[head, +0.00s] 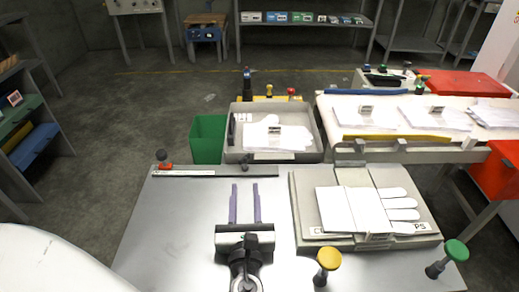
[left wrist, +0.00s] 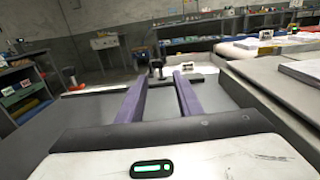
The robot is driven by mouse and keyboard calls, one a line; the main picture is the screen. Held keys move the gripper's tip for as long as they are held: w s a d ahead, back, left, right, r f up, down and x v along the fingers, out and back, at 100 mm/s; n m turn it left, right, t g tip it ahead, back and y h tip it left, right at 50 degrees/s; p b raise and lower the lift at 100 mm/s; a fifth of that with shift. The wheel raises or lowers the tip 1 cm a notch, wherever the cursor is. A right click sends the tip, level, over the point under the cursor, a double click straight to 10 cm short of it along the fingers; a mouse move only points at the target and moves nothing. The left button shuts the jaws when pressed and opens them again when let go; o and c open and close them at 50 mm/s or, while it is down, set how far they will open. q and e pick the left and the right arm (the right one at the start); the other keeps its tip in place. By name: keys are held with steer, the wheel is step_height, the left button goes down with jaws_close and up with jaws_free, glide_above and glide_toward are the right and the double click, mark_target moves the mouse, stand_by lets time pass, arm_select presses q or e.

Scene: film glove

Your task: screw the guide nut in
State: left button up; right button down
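My left gripper (head: 245,188) is over the metal table, its two purple fingers apart and nothing between them. The fingers also show in the left wrist view (left wrist: 160,78). A long dark guide bar (head: 205,174) lies across the table beyond the fingertips. A small dark knob (head: 247,158) stands at its right part, ahead of the fingers; it seems to show between them in the left wrist view (left wrist: 156,66). Another dark knob (head: 161,155) stands at the left end, by a red one. I cannot tell which knob is the guide nut. My right gripper is not in view.
A glove-shaped white sheet (head: 352,210) lies on a press plate at right. A yellow knob (head: 328,258) and a green knob (head: 456,250) stand nearby. Behind are a grey tray (head: 313,122) and a green bin (head: 207,138). The table's left part is clear.

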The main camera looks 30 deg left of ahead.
mark_target(244, 161)
arm_select(q)
steer(key=x, duration=1)
steer(key=shift+a+r, duration=0.1)
